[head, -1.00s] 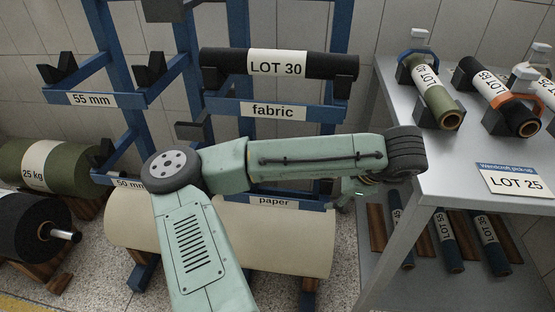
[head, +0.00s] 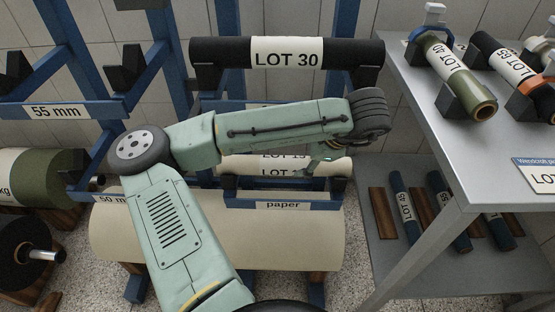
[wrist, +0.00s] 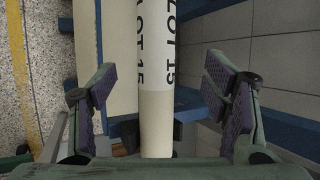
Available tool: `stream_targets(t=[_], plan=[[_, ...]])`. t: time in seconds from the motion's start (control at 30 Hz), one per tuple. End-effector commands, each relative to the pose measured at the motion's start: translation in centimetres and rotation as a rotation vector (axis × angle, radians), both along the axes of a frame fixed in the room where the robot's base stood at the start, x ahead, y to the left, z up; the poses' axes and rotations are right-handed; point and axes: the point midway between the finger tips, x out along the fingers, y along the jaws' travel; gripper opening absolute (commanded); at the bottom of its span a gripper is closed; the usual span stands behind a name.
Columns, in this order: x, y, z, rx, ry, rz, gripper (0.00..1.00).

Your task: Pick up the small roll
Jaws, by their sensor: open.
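A slim cream paper roll (head: 228,165) with a white LOT 15 label lies on the rack level marked paper, partly hidden behind my arm in the head view. In the wrist view the roll (wrist: 157,105) runs lengthwise between my two fingers, with its bare cream end nearest me. My gripper (head: 325,155) is at the right part of this roll, small and partly hidden under my wrist in the head view. In the wrist view my gripper (wrist: 160,85) is open, with one purple-padded finger on each side and gaps between pads and roll.
A black LOT 30 roll (head: 220,53) lies on the rack above my forearm. A large cream roll (head: 130,235) sits below the paper level. The grey table (head: 460,150) at right holds several rolls, with more on its lower shelf.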

Motion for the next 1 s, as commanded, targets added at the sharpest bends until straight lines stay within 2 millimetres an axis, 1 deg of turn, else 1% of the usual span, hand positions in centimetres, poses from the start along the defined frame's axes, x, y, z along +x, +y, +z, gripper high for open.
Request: stream_targets(t=[0.03, 0.1, 0.23, 0.47, 0.7, 0.83, 1.0], plan=[[0.3, 0.3, -0.9, -0.003, 0.003, 0.004, 0.69], [0.7, 0.7, -1.9, -0.004, 0.005, 0.004, 0.69], [1.6, 1.6, -3.2, 0.001, 0.001, 0.003, 0.69], [2.3, 2.2, -4.6, 0.002, 0.0, 0.003, 0.69], [3.5, 3.4, -7.7, 0.002, 0.001, 0.003, 0.69], [3.9, 3.7, -8.5, 0.001, 0.0, 0.0, 0.69], [3.9, 3.7, -8.6, 0.001, 0.0, 0.0, 0.69]])
